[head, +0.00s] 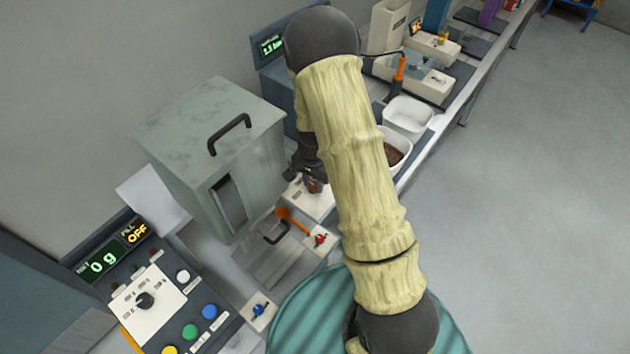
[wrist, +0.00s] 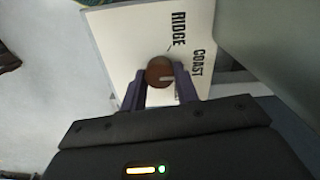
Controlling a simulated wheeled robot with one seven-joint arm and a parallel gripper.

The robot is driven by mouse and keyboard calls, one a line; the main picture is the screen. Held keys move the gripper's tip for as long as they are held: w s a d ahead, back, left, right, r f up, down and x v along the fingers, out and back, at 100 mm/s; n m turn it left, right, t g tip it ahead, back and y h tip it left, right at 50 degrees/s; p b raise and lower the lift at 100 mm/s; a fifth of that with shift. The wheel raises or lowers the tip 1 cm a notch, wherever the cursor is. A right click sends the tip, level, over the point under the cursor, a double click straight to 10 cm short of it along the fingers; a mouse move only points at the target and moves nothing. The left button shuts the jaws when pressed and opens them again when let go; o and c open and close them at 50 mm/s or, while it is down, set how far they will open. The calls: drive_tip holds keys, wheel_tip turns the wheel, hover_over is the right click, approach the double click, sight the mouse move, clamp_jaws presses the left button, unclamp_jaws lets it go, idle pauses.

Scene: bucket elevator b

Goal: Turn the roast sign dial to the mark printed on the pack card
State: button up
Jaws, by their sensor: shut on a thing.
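The roast sign dial is a round brown knob (wrist: 159,71) on a white plate (wrist: 135,40) in the wrist view. The words RIDGE and COAST are printed on the plate. A pale line on the knob points to the right in that view; which mark it meets is unclear. My gripper (wrist: 160,85) is shut on the knob, one finger on each side. In the head view the knob (head: 313,186) shows under my gripper (head: 308,174), and the plate (head: 311,203) is partly hidden by my arm. I cannot make out the pack card's print.
A grey box with a black handle (head: 215,140) stands close left of my gripper. A control panel (head: 150,300) with a display and coloured buttons is at lower left. White trays (head: 408,113) stand beyond my arm. The floor at right is clear.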

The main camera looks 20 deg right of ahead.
sight(313, 185)
drive_tip(key=o, duration=1)
drive_tip(key=shift+w+a, duration=0.1)
drive_tip(key=shift+c, duration=0.2)
wheel_tip(313, 185, up, 18)
drive_tip(key=b, duration=0.2)
drive_tip(key=shift+f+b, duration=0.25)
drive_tip(key=shift+b, duration=0.15)
drive_tip(key=s+n+t, duration=0.2)
drive_tip(key=s+n, duration=0.7)
drive_tip(key=s, duration=0.5)
drive_tip(key=shift+s+d+t, duration=0.3)
drive_tip(key=shift+s, duration=0.1)
